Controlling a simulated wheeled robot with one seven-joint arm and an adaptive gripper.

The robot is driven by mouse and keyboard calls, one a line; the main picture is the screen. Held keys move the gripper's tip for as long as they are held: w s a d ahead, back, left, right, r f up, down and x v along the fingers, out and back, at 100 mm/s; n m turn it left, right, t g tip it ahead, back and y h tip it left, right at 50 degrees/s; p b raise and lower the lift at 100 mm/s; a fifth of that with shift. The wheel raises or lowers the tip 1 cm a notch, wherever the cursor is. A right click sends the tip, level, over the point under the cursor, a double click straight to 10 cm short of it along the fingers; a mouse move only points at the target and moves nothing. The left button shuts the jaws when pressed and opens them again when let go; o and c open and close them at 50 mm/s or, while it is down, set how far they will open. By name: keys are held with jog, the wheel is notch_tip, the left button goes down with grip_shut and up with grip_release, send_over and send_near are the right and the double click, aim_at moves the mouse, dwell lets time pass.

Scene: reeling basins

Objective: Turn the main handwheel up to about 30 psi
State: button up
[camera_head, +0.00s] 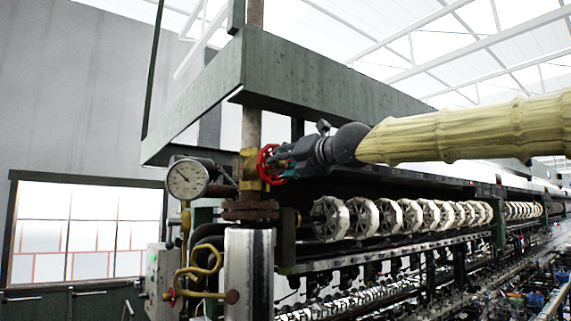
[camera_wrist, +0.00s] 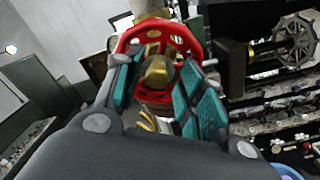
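The red main handwheel (camera_head: 267,165) sits on a brass valve body (camera_head: 249,168) on the vertical pipe. My gripper (camera_head: 284,168) is at the wheel, reaching in from the right. In the wrist view the red wheel (camera_wrist: 178,40) fills the upper middle, with its brass hub between my teal-padded fingers (camera_wrist: 160,88). The fingers stand apart, one on each side of the hub, and overlap the rim in view. I cannot tell whether they touch it. The round white pressure gauge (camera_head: 187,179) is left of the valve; its needle is visible, but its numbers are too small to read.
A control box (camera_head: 160,283) stands at lower left. A row of white reels (camera_head: 385,216) runs right beneath my arm. A dark green beam frame (camera_head: 300,75) hangs above.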

jog(key=shift+s, duration=0.1)
jog(key=b+v, duration=0.1)
jog(key=v, duration=0.6)
jog(key=shift+a, duration=0.1)
dwell(0.3)
